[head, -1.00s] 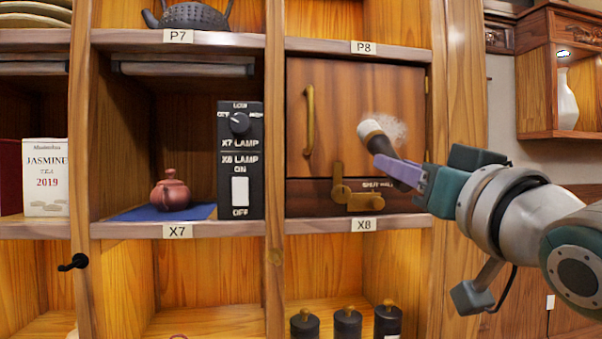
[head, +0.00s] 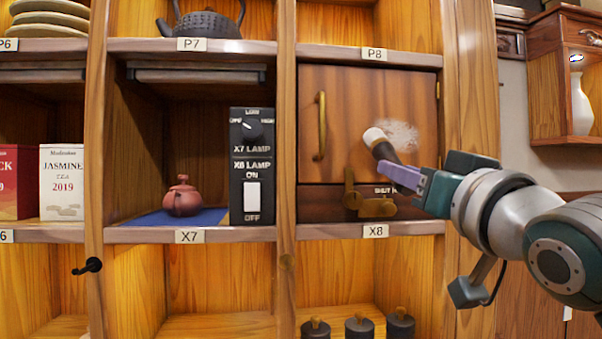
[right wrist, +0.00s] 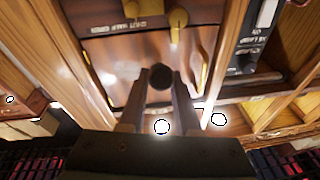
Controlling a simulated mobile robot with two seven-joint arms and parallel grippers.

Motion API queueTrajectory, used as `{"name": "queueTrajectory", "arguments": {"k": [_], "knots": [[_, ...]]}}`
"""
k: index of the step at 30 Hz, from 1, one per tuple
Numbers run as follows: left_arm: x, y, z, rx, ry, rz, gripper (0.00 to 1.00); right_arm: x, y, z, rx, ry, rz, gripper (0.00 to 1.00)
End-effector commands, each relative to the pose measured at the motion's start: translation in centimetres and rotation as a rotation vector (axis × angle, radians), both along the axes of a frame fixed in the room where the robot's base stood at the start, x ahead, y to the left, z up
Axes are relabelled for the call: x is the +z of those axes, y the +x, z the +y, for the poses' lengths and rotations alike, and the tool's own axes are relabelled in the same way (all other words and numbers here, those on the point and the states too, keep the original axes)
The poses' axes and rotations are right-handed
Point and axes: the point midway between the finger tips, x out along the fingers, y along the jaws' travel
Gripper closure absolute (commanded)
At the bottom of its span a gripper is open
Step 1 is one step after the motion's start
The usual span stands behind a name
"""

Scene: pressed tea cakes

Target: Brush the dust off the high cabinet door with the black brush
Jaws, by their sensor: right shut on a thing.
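The high cabinet door (head: 350,95) is brown wood, shut, above the X8 label, with a brass bar handle (head: 321,127) on its left side. A pale dust patch (head: 400,134) is on its right half. My right gripper (head: 396,172) is shut on the black brush (head: 382,149), whose pale bristle head points up-left, just left of the dust. Whether the bristles touch the door cannot be told. In the right wrist view the brush's dark round end (right wrist: 160,75) shows between the fingers, with the door (right wrist: 118,78) behind. My left gripper is not in view.
A brass latch (head: 350,197) and a knob sit on the strip below the door. A black lamp switch panel (head: 251,165) and a clay teapot (head: 183,197) stand in X7. The cabinet's right post (head: 462,90) is close to my arm.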

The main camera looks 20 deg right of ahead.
Motion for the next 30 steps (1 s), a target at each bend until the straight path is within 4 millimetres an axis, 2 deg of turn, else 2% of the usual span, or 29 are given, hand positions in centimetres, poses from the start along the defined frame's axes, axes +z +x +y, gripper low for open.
{"name": "queueTrajectory", "arguments": {"k": [14,24,30], "knots": [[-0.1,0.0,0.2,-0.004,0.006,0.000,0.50,0.0,0.8,-0.2,0.001,-0.001,-0.001,1.00],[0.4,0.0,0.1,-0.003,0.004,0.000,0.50,0.0,0.0,-2.8,0.000,-0.003,0.001,1.00],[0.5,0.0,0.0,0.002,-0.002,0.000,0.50,0.0,-0.2,-3.5,0.001,-0.001,-0.001,1.00]]}}
